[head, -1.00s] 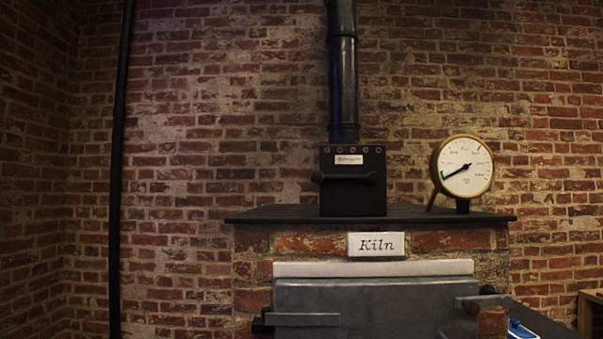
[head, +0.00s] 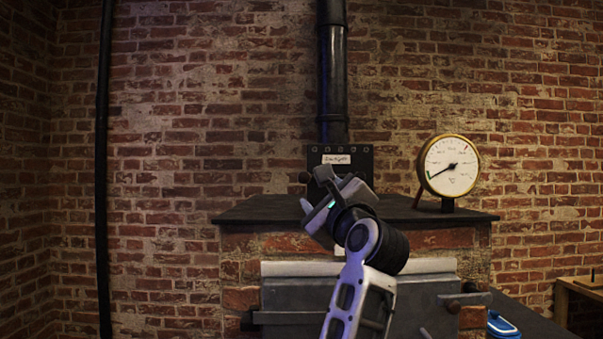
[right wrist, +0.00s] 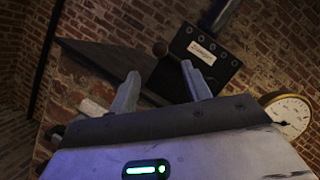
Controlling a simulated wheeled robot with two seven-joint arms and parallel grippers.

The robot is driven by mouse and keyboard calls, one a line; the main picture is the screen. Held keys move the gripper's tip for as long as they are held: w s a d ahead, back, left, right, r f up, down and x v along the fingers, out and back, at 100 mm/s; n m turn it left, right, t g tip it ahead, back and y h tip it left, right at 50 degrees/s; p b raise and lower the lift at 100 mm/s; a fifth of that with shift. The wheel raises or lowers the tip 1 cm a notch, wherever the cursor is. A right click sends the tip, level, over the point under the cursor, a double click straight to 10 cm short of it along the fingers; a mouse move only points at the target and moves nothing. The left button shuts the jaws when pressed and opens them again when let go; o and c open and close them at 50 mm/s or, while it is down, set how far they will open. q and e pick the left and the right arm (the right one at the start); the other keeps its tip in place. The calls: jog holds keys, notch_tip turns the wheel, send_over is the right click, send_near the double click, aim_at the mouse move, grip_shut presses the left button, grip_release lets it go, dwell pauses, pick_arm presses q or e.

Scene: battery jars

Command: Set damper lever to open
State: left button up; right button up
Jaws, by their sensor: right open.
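The damper is a black box (head: 362,162) with a white label at the foot of the flue pipe. In the earlier head view its dark lever lies about level across the box front. Now my right gripper hides most of it, and only the lever's left knob (head: 304,177) shows. My right gripper (head: 325,190) is open in front of the box. In the right wrist view the box (right wrist: 226,70) and the lever knob (right wrist: 160,48) lie beyond the open fingers (right wrist: 157,80), with nothing between them. Contact cannot be told. My left gripper is out of view.
The box stands on the kiln's dark top slab (head: 255,208). A round brass gauge (head: 450,165) stands on the slab to the right. Below is the grey kiln door (head: 290,295) with handles. A blue-rimmed item (head: 502,326) lies at lower right. A black pipe (head: 104,150) runs up the left wall.

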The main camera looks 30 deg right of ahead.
aim_at(302, 175)
jog(key=p+x, duration=0.3)
jog(key=x, duration=0.9)
jog(key=shift+r, duration=0.1)
grip_shut()
